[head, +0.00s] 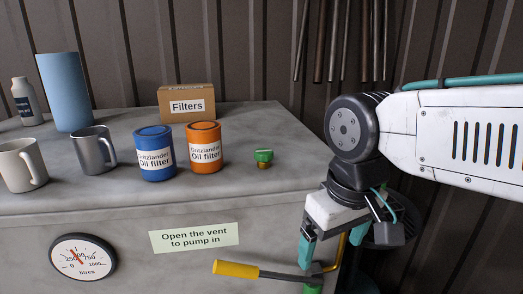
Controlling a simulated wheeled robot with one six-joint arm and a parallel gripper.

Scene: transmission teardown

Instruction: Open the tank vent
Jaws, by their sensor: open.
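The grey tank (60,215) fills the left and middle of the head view. A small green cap on a brass-coloured stub (263,157) stands upright on its top, right of the oil filters; it looks like the vent. A paper label (195,238) on the tank's front reads "Open the vent to pump in". My gripper (331,242) points down with teal fingers apart, in front of the tank's right end. It is right of and nearer than the green cap, not touching it. I cannot tell if it touches the yellow rod behind it.
A pump handle with a yellow grip (237,269) sticks out low in front. A blue oil filter (155,160) and an orange one (205,155) stand left of the cap. A "Filters" box (187,103), mugs (94,152) and a round litres gauge (82,257) also show.

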